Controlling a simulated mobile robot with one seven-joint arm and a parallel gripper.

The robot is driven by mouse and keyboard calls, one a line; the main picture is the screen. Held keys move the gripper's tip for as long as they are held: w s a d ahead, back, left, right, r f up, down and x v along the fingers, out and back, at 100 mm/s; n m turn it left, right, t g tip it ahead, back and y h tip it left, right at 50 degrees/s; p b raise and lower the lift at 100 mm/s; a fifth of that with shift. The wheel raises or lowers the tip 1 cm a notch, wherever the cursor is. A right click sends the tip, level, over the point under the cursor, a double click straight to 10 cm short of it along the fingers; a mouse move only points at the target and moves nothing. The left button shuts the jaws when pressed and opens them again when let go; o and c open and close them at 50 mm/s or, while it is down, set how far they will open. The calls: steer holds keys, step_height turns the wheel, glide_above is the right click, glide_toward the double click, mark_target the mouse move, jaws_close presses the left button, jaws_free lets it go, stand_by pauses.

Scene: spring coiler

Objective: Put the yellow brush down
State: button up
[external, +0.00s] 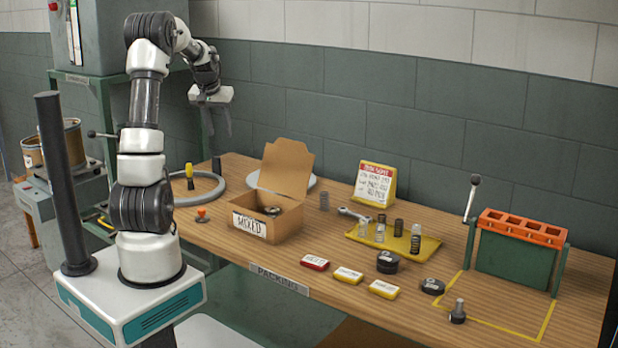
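A small upright object with a yellow top and a dark lower part (190,174) stands at the table's left end, within the outline of a grey ring; it looks like the yellow brush, but it is too small to be sure. My gripper (219,126) hangs above and a little to the right of it, fingers pointing down. The fingers are apart and I see nothing between them. The gripper is clear of the table and not touching the brush.
The grey ring (218,192) lies around the brush's foot. An orange-red knobbed item (203,214) is in front. An open cardboard box marked MIXED (252,228) stands to the right. Farther right are a yellow tray (425,250) with springs and a green-and-orange rack (512,262).

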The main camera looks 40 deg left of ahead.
steer(key=s+d+r+m, duration=0.1)
steer(key=s+d+r, duration=0.2)
steer(key=d, duration=0.3)
steer(key=s+d+r+m, duration=0.1)
steer(key=s+d+r, duration=0.2)
steer(key=d, duration=0.4)
steer(key=s+d+f+m+t+h, duration=0.1)
steer(key=s+d+f+m+h, duration=0.1)
steer(key=s+d, duration=1.4)
steer(key=s, duration=0.2)
steer(key=shift+s+m, duration=0.35)
steer(key=shift+m, duration=0.05)
steer(key=shift+d, duration=0.1)
step_height(320, 180, up, 7)
steer(key=p, duration=0.6)
steer(key=shift+p, duration=0.35)
steer(key=shift+f, duration=0.1)
